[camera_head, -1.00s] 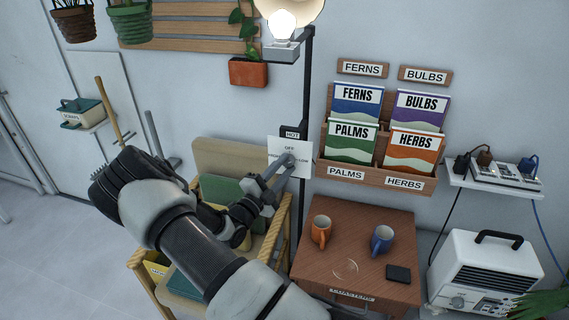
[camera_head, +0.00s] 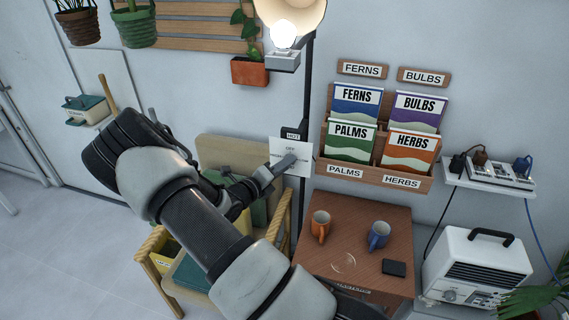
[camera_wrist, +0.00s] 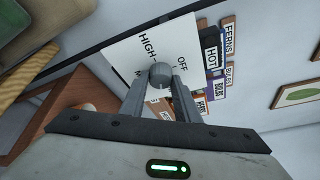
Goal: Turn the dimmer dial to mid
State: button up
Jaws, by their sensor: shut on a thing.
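The dimmer is a white plate (camera_head: 298,166) on the lamp's black pole, and the word OFF shows near its top. In the wrist view the plate (camera_wrist: 120,45) carries the words OFF and HIGH, with other lettering partly covered. The grey dial knob (camera_wrist: 160,72) sits between the fingertips of my gripper (camera_wrist: 160,82), which is shut on it. In the head view my gripper (camera_head: 283,165) reaches the plate from the left and hides the dial. The dial's exact setting cannot be told.
A lit lamp (camera_head: 283,36) hangs above, with a HOT label (camera_head: 292,134) over the plate. A seed packet rack (camera_head: 375,168) is right of the pole. A wooden chair (camera_head: 155,243) stands left.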

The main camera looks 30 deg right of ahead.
jog(key=m+t+y+b, duration=0.1)
jog(key=m+b, duration=0.2)
jog(key=b, duration=0.2)
jog(key=m+t+y+b, duration=0.1)
jog(key=m+y+b, duration=0.1)
jog(key=b, duration=0.3)
jog(key=m+t+y+b, duration=0.1)
jog(key=m+y+b, duration=0.1)
jog(key=m+b, duration=0.3)
jog(key=shift+s+d+r, duration=0.2)
jog(key=shift+s+d, duration=0.05)
jog(key=shift+r, duration=0.15)
jog(key=o, duration=1)
jog(key=shift+o, duration=0.2)
